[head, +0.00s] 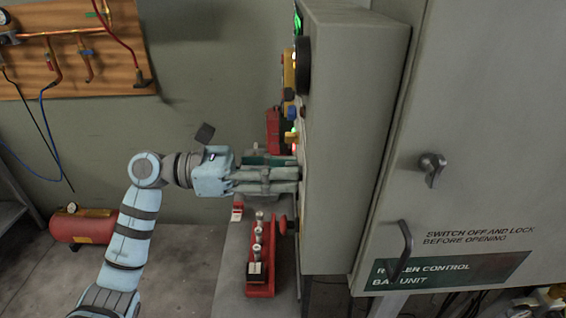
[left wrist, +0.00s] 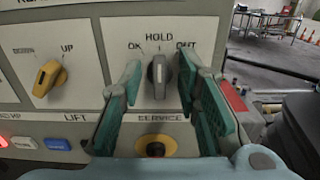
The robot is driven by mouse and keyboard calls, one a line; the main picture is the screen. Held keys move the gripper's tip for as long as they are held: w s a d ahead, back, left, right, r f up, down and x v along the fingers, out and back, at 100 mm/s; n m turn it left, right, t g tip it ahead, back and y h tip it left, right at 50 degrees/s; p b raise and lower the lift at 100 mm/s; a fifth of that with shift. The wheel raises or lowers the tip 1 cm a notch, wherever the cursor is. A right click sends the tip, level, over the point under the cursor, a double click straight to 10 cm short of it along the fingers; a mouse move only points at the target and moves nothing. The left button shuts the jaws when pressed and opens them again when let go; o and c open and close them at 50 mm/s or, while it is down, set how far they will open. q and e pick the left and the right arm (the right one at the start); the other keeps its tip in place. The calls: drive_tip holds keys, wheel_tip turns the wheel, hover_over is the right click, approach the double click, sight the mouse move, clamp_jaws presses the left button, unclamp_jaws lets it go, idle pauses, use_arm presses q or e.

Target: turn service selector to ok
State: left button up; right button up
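The service selector (left wrist: 158,75) is a grey knob on the panel in the left wrist view, with OK at its upper left, HOLD above and OUT at its upper right. Its pointer stands nearly upright, at HOLD. My left gripper (left wrist: 160,88) is open, with one green-padded finger on each side of the knob; gaps show between pads and knob. In the head view my left gripper (head: 294,174) reaches the panel face of the grey cabinet (head: 345,140) from the left. The knob is hidden there. My right gripper is not in view.
A yellow up/down knob (left wrist: 48,77) sits left of the selector, and a yellow-ringed button (left wrist: 156,146) lies below it. In the head view a red tool rack (head: 262,265) stands below the gripper.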

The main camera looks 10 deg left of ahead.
use_arm(q)
drive_tip(key=shift+c, duration=0.6)
drive_tip(key=shift+d, duration=0.1)
clamp_jaws()
drive_tip(key=shift+n, duration=0.4)
drive_tip(key=shift+w+n+p, duration=0.2)
drive_tip(key=shift+n+p, duration=2.3)
drive_tip(key=shift+n, duration=1.1)
drive_tip(key=shift+f, duration=0.1)
